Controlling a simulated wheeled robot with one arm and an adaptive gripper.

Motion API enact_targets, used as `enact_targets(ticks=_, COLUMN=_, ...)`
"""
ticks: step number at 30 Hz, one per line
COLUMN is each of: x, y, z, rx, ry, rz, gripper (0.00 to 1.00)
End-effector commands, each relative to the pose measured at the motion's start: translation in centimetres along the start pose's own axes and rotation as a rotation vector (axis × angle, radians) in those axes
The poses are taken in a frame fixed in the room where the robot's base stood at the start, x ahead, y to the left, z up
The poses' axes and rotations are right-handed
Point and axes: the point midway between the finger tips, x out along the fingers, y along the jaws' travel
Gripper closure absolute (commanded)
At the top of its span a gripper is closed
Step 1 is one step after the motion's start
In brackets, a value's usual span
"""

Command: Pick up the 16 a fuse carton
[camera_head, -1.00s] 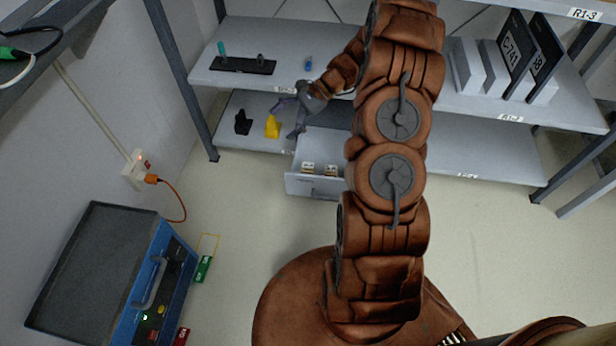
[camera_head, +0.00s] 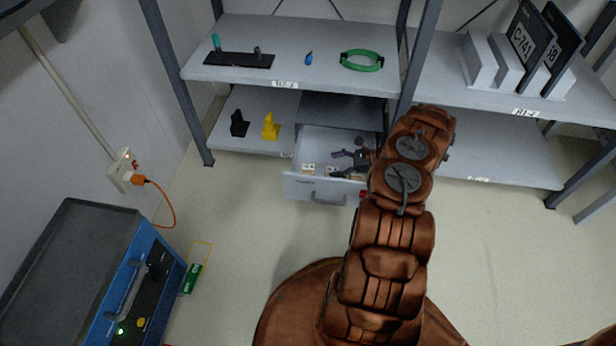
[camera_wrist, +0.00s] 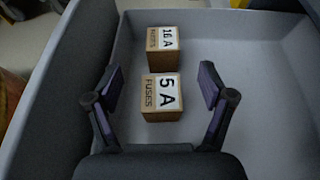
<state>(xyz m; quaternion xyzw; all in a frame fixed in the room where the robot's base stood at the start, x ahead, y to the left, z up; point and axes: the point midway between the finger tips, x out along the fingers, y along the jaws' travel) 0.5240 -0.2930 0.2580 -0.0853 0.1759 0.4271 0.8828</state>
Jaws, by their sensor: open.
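The 16 A fuse carton (camera_wrist: 162,46) is a small brown box with a white label. It stands in the open grey drawer (camera_wrist: 240,65), at the upper middle of the wrist view. A similar 5 A fuse carton (camera_wrist: 162,97) stands just below it in that view. My gripper (camera_wrist: 161,76) is open and empty, its fingers to either side of the 5 A carton in the picture; the 16 A carton is beyond the fingertips. In the head view my gripper (camera_head: 343,163) is at the drawer (camera_head: 320,191). Small cartons show there, but their labels are unreadable.
The drawer walls surround the cartons, and a shelf (camera_head: 300,75) is above. A black holder (camera_head: 238,124) and yellow holder (camera_head: 270,126) stand left of the drawer. A green ring (camera_head: 362,61) lies on the shelf. A blue machine (camera_head: 135,285) stands at lower left.

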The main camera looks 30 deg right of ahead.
Motion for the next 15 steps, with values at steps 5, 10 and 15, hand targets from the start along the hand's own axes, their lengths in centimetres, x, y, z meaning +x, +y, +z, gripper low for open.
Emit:
enact_targets(ticks=5, x=1.3, y=-0.1, z=-0.3, rx=0.003, ry=-0.003, rz=-0.003, gripper=0.19)
enact_targets(ticks=10, x=2.8, y=-0.1, z=-0.3, rx=0.002, ry=-0.001, rz=-0.002, gripper=0.19)
enact_targets(ticks=15, x=4.6, y=-0.2, z=-0.7, rx=0.002, ry=0.0, rz=-0.001, gripper=0.19)
